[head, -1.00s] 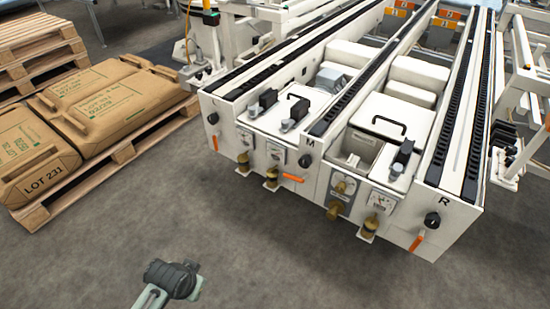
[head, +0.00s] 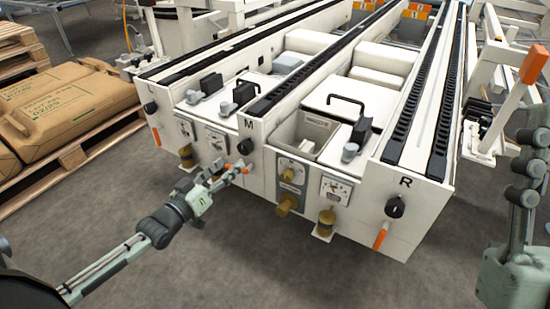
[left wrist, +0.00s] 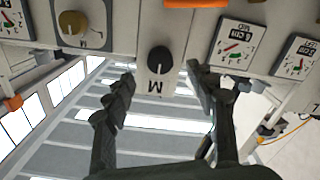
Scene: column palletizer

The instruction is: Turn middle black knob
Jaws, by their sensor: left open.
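The middle black knob (head: 246,146) sits on the white front panel below the letter M. It also shows in the left wrist view (left wrist: 160,61), upside down, with the M beside it. My left gripper (head: 228,173) is in front of the panel, just below and left of the knob in the head view. In the left wrist view the left gripper (left wrist: 160,76) is open, its dark fingers either side of the knob's line, with a gap to the knob on both sides. I cannot tell how far the tips are from the panel.
An orange lever (left wrist: 195,3) is close by the knob. Another black knob (head: 395,207) is under the R, and one (head: 150,107) is at the left corner. Gauges and brass valves line the panel. Sacks (head: 72,105) lie on a pallet at left. The floor in front is clear.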

